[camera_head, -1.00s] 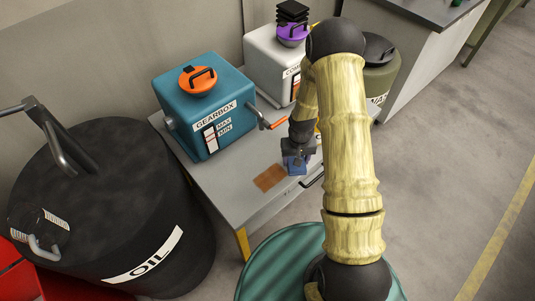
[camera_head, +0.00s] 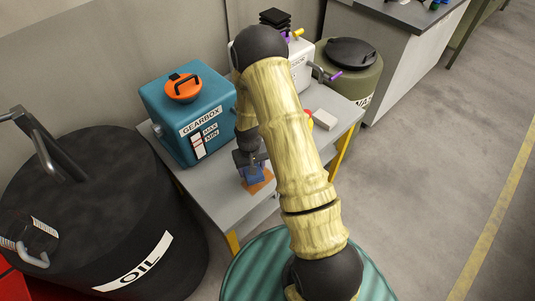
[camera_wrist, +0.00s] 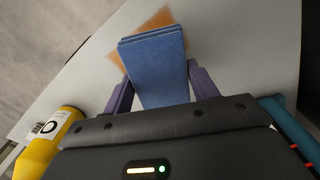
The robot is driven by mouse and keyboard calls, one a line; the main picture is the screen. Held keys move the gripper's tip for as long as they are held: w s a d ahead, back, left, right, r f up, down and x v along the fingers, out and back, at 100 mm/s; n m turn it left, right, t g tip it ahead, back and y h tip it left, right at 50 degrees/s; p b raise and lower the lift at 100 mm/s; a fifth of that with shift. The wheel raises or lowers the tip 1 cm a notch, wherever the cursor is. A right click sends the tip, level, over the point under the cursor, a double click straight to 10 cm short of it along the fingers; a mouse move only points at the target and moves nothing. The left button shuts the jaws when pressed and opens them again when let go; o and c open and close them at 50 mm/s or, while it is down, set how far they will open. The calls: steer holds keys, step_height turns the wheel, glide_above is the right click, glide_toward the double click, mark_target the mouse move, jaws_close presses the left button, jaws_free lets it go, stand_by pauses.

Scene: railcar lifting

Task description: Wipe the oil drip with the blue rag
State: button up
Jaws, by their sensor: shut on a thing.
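My gripper (camera_head: 254,172) is shut on the folded blue rag (camera_head: 254,174), low over the grey bench top. In the wrist view the blue rag (camera_wrist: 157,62) sits between the two purple fingers of my gripper (camera_wrist: 158,88). The oil drip, an orange-brown patch (camera_head: 264,183), lies on the bench top and is partly covered by the rag and gripper. In the wrist view the brown patch (camera_wrist: 161,19) shows around the far end of the rag. I cannot tell whether the rag touches the surface.
A teal gearbox tank (camera_head: 190,110) with an orange cap stands left on the bench (camera_head: 208,190). A white tank (camera_head: 300,66) stands behind my arm. A red and white object (camera_head: 322,119) lies right. A black oil drum (camera_head: 95,215) stands at the left, an olive drum (camera_head: 352,72) behind.

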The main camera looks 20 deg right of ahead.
steer(key=w+d+r+n+b, duration=0.1)
steer(key=d+r+n, duration=0.2)
steer(key=d+n, duration=0.2)
steer(key=shift+w+d, duration=0.15)
steer(key=shift+d, duration=1.1)
steer(key=shift+f, duration=0.1)
